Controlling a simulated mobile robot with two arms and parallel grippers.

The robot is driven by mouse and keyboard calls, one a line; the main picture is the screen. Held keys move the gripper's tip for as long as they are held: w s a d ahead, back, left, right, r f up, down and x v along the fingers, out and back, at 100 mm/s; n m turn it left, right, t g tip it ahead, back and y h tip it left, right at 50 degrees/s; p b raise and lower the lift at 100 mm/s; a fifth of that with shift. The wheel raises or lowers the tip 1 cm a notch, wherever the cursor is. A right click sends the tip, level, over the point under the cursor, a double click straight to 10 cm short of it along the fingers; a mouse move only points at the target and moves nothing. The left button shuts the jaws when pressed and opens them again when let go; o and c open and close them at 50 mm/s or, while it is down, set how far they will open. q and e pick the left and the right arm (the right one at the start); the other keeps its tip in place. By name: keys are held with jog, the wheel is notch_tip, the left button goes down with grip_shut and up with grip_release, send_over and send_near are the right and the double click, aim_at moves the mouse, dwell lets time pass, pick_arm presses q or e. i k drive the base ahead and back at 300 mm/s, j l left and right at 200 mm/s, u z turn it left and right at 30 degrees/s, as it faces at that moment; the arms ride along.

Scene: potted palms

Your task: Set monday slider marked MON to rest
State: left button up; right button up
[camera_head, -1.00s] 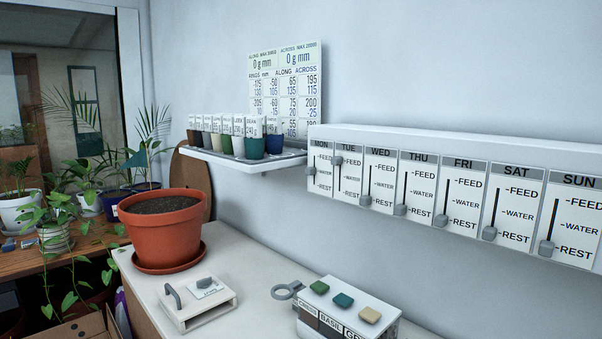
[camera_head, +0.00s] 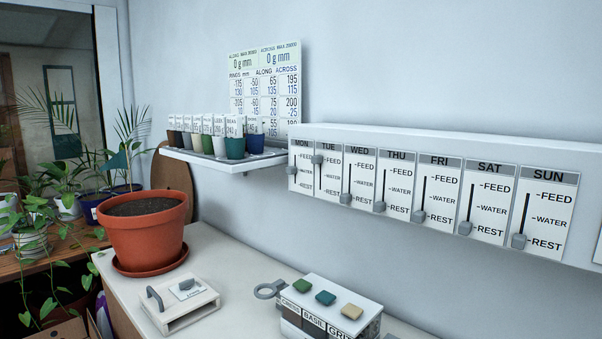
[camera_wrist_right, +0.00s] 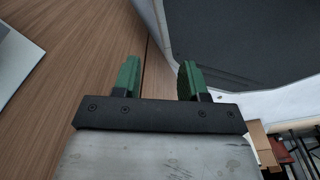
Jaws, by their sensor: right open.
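The MON slider's grey knob (camera_head: 292,170) sits about midway down its track, near the WATER mark. Its panel (camera_head: 305,174) is the leftmost on the white wall board (camera_head: 420,144). The TUE knob (camera_head: 318,159) is up at FEED. The knobs from WED to SUN are low, near REST. My right gripper (camera_wrist_right: 158,76) shows only in the right wrist view, open and empty, with green fingers apart. It is not at the board. My left gripper is not in view.
A shelf (camera_head: 213,162) of small labelled pots juts from the wall left of the board. Below stand a large terracotta pot (camera_head: 145,240), a white block with a handle (camera_head: 181,302), and a box with coloured buttons (camera_head: 335,296). In the right wrist view, wood and a dark white-edged surface lie beyond the fingers.

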aim_at(292, 169)
jog(key=i+j+u, duration=0.1)
jog(key=j+u, duration=0.15)
jog(key=i+j+u, duration=0.1)
jog(key=j+u, duration=0.15)
jog(key=j, duration=0.2)
jog(key=i+j+u, duration=0.45)
jog(key=k+l, duration=0.05)
